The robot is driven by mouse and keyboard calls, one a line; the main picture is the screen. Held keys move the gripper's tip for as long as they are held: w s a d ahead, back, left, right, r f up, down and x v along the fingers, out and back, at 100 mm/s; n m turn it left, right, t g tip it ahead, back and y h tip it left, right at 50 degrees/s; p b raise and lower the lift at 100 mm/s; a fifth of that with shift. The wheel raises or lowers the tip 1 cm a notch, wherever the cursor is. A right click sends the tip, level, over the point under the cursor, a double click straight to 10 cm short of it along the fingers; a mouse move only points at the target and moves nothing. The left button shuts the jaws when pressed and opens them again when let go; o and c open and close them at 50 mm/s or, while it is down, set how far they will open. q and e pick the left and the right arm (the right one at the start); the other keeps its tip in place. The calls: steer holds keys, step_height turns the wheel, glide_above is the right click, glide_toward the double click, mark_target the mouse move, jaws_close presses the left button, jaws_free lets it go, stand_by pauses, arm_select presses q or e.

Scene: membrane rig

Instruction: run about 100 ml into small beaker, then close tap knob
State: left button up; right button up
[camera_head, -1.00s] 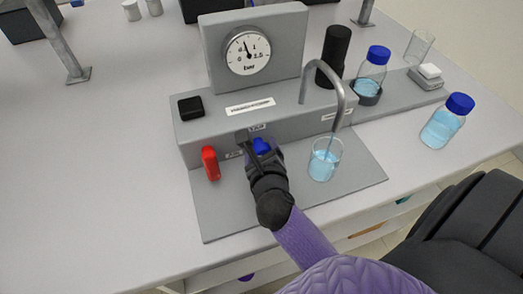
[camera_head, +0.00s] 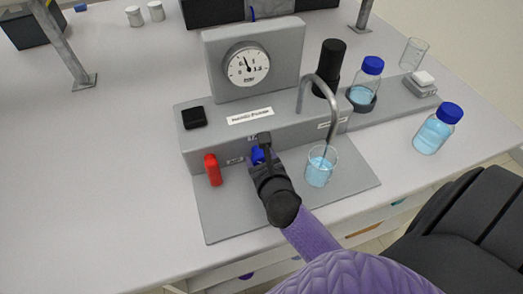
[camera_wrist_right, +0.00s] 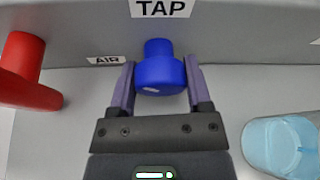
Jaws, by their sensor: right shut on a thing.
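The blue tap knob (camera_head: 257,156) is on the front of the grey rig, below the TAP label. My right gripper (camera_wrist_right: 160,82) is shut on the tap knob (camera_wrist_right: 158,72), one finger on each side. In the head view my right gripper (camera_head: 262,155) partly hides the knob. The small beaker (camera_head: 318,176) stands upright on the grey base plate, right of the gripper, with pale blue liquid in it. It also shows in the right wrist view (camera_wrist_right: 282,146). The bent metal spout (camera_head: 332,100) comes down over the beaker. My left gripper is not in view.
A red knob (camera_head: 213,169) sits left of the tap knob. A round gauge (camera_head: 247,64) stands above the rig. A blue-capped bottle (camera_head: 437,129) and an empty glass beaker (camera_head: 413,53) are to the right.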

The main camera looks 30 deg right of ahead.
steer(key=shift+r+m+y+p, duration=0.2)
steer(key=shift+m+y+p, duration=0.5)
steer(key=shift+m+p, duration=0.3)
steer(key=shift+f+m+y+p, duration=0.1)
steer(key=shift+m+y+p, duration=0.4)
steer(key=shift+p, duration=0.05)
steer(key=shift+d+m+t+y+p, duration=0.1)
steer(key=shift+m+t+y+p, duration=0.2)
steer(key=shift+m+t, duration=0.15)
steer(key=shift+f+m+y, duration=0.1)
steer(key=shift+m+y, duration=0.3)
steer(key=shift+m, duration=0.35)
steer(key=shift+m+t+p, duration=0.25)
steer(key=shift+m+p, duration=0.05)
steer(key=o, duration=1.3)
